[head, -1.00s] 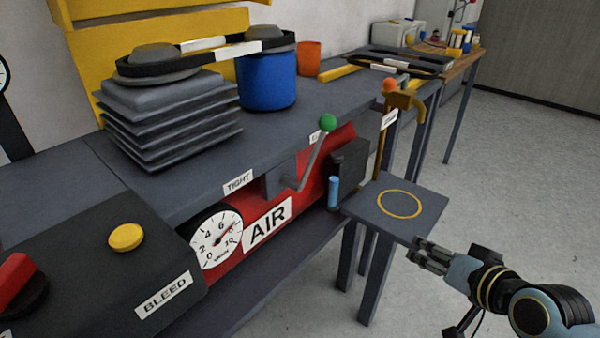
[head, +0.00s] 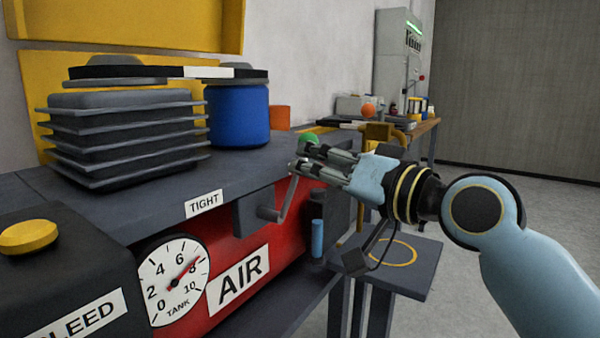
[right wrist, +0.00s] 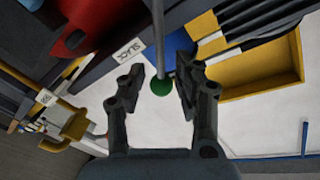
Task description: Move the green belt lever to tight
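The green belt lever has a green ball knob (head: 309,138) on a thin grey rod (head: 289,195) at the front of the grey bench. The lever leans to the right, away from the TIGHT label (head: 203,204). My right gripper (head: 305,158) is at the knob, partly covering the upper rod. In the right wrist view my right gripper (right wrist: 160,76) is open, with one finger on each side of the lever, and the green knob (right wrist: 161,87) shows between them. A SLACK label (right wrist: 129,51) is beside the rod there. My left gripper is not in view.
A red AIR tank (head: 276,230) with a dial gauge (head: 175,278) is under the bench. A blue drum (head: 237,117) and stacked grey trays (head: 125,140) stand behind. An orange-knobbed yellow post (head: 370,111) and a small grey stand (head: 425,265) are at the right.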

